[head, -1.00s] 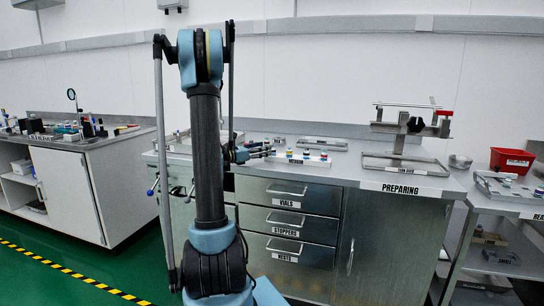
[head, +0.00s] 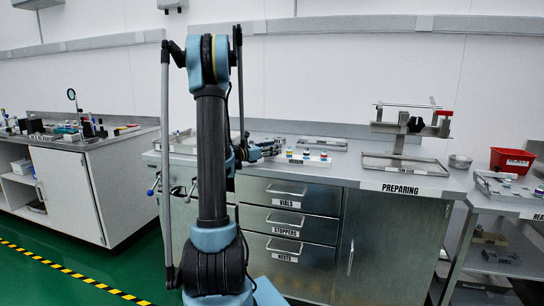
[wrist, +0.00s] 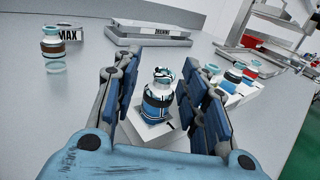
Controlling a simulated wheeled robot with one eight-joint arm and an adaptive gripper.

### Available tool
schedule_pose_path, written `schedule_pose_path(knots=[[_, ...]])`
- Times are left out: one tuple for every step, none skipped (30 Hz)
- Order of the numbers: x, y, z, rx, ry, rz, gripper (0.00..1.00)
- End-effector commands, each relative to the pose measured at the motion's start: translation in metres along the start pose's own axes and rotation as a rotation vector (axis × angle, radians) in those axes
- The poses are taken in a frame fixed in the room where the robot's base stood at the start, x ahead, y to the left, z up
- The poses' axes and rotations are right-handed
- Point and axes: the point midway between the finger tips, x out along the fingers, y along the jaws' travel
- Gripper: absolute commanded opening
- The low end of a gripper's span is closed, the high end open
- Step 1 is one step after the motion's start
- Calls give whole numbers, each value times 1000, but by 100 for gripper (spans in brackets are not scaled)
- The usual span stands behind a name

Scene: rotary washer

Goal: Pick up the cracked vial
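A small vial (wrist: 158,98) with dark crack-like lines on its top and a blue band stands upright in the wrist view, at the near end of a white rack. My gripper (wrist: 162,76) is open, with one blue-padded finger on each side of the vial and a visible gap to it on both sides. In the head view my gripper (head: 266,150) is low over the counter, left of the rack, and the vial cannot be made out there.
More vials (wrist: 233,78) stand in the white rack to the right. A metal tray (wrist: 150,36) lies behind. The PREPARING counter (head: 345,172) has a steel stand (head: 402,140) at its right.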

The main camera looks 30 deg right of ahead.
Motion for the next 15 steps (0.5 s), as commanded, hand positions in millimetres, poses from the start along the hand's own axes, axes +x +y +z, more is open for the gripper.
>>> schedule_pose_path(knots=[[0,0,0,0,0,0,21],[0,0,0,0,0,0,14],[0,0,0,0,0,0,6],[0,0,0,0,0,0,6],[0,0,0,0,0,0,6],[0,0,0,0,0,0,6],[0,0,0,0,0,0,6],[0,0,0,0,0,0,6],[0,0,0,0,0,0,6],[0,0,0,0,0,0,6],[0,0,0,0,0,0,6],[0,0,0,0,0,0,6],[0,0,0,0,0,0,6],[0,0,1,0,0,0,6],[0,0,3,0,0,0,6]])
